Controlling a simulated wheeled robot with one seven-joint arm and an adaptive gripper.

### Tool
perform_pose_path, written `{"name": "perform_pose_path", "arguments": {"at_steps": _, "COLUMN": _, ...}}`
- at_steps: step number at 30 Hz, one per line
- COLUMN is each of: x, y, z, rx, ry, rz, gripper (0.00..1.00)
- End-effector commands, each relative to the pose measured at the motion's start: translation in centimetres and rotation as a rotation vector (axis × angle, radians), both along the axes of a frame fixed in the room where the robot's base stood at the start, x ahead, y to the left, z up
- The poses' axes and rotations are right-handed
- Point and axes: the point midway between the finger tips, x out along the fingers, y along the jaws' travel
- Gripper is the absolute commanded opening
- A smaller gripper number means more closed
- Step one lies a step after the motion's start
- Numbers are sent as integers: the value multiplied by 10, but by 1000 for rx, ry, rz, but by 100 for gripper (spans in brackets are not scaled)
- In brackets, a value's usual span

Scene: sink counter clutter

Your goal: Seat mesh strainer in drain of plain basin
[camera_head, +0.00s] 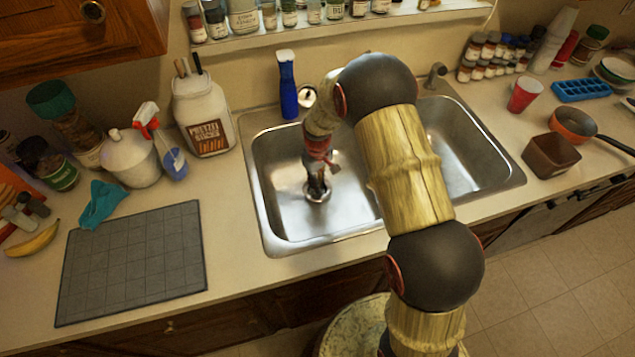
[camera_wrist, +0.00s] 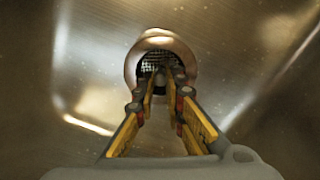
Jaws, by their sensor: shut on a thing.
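The mesh strainer (camera_wrist: 152,60) shows in the wrist view as a copper-coloured round rim with dark mesh inside. My gripper (camera_wrist: 162,84) is shut on it, with the fingertips at the near part of the ring. In the head view, my gripper (camera_head: 318,186) points down, low in the left basin (camera_head: 283,215) of the steel double sink, at a round metal ring near the basin floor. My gripper covers much of that ring, so I cannot tell the strainer from the drain there, or whether the strainer is seated.
The right basin (camera_head: 487,165) is partly hidden behind my arm. A blue bottle (camera_head: 288,90) stands behind the sink. A white jar (camera_head: 205,118) and a grey mat (camera_head: 132,262) are left of it. A brown square container (camera_head: 550,155) and red cup (camera_head: 523,95) are right.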

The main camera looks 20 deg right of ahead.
Motion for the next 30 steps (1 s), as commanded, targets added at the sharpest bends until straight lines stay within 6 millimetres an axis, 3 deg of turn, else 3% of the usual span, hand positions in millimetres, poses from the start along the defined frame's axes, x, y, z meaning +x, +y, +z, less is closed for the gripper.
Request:
{"name": "perform_pose_path", "arguments": {"at_steps": 23, "x": 0, "y": 0, "z": -14, "rx": 0, "ry": -1, "rz": 0, "gripper": 0}}
{"name": "perform_pose_path", "arguments": {"at_steps": 24, "x": 0, "y": 0, "z": -14, "rx": 0, "ry": -1, "rz": 0, "gripper": 13}}
{"name": "perform_pose_path", "arguments": {"at_steps": 30, "x": 0, "y": 0, "z": -14, "rx": 0, "ry": -1, "rz": 0, "gripper": 24}}
